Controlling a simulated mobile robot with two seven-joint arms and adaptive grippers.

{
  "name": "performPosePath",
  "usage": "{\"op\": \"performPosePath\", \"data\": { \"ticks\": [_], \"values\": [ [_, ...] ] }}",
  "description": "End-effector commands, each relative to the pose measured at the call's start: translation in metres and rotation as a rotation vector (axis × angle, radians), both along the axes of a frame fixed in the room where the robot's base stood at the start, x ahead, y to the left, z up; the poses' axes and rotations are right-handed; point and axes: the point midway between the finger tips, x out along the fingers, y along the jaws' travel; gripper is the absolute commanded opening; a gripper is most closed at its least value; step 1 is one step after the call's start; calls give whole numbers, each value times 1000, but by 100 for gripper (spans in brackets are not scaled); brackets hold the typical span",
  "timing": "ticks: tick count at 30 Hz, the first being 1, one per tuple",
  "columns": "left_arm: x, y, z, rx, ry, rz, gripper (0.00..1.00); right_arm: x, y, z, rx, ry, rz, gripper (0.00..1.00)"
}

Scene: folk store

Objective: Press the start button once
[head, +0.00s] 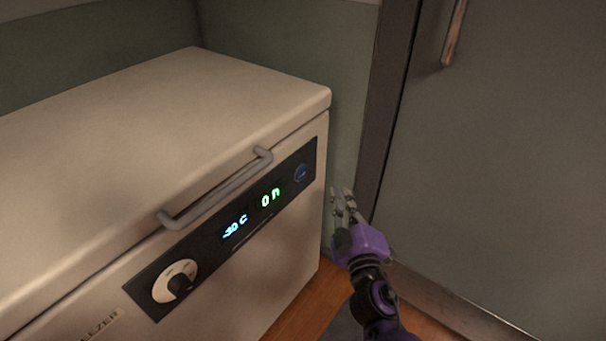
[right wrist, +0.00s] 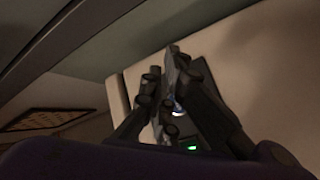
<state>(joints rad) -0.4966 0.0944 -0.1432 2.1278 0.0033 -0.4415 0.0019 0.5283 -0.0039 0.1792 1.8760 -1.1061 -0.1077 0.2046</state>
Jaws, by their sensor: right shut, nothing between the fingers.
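The start button (head: 302,173) is a small round blue-lit button at the right end of the dark control panel (head: 209,254) on the freezer front. The panel's display (head: 269,197) reads "ON" in green and "-30 C" in blue. My right gripper (head: 343,199) is shut and empty, to the right of the button and apart from it in the head view. In the right wrist view its fingers (right wrist: 172,62) point toward the freezer, with a bluish-white light and a green glow partly hidden behind them. My left gripper is not in view.
The white chest freezer (head: 150,110) has a shut lid with a grey handle (head: 215,190). A round dial (head: 175,281) sits at the panel's left end. A grey door (head: 500,150) with a metal handle stands right of my arm. A strip of wooden floor (head: 312,296) shows between.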

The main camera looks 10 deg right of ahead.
Motion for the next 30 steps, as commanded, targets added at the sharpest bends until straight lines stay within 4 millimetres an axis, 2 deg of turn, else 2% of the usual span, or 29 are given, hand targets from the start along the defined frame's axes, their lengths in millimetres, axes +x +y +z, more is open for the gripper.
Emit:
{"op": "performPosePath", "data": {
  "ticks": [6,15,30],
  "values": [
    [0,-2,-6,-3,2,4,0,26,21,-1,2,-1,2,0],
    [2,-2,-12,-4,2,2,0,49,39,-1,2,0,2,0],
    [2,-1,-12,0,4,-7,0,53,42,0,1,1,1,0]
  ]
}}
